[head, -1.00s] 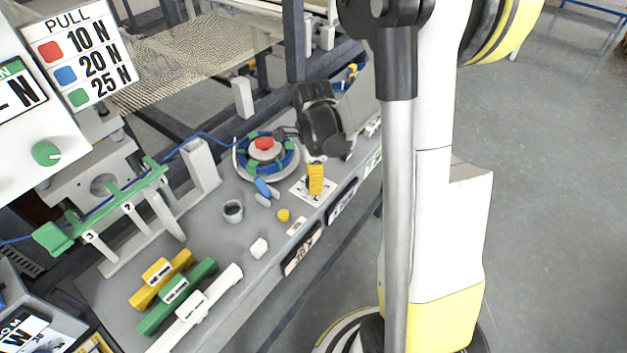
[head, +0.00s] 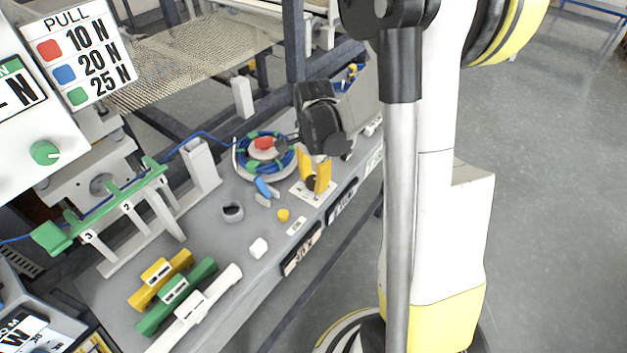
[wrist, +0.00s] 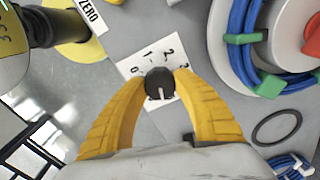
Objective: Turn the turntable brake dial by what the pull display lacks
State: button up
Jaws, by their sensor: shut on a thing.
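The turntable brake dial (wrist: 159,82) is a small black knob on a white card (wrist: 137,62) with digits 0, 1 and 2 readable. A white mark on the knob points toward my palm in the wrist view. My gripper (wrist: 160,80) has its yellow fingertips shut on the knob from both sides. In the head view my gripper (head: 314,178) is over the card, with a finger on either side of the dial. The turntable (head: 264,158) stands beside it, with blue cable and a red piece on top. The pull display (head: 22,95) is cut off at the left; "- N" shows.
A PULL sign (head: 80,55) lists red 10 N, blue 20 N, green 25 N. A black ring (wrist: 275,128) lies near the turntable.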

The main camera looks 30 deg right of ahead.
aim_at(314, 180)
jog(key=n, duration=0.6)
jog(key=shift+n, duration=0.3)
jog(key=n, duration=0.5)
jog(key=shift+n, duration=0.3)
jog(key=o, duration=1.2)
jog(key=shift+o, duration=0.2)
notch_tip(314, 180, up, 12)
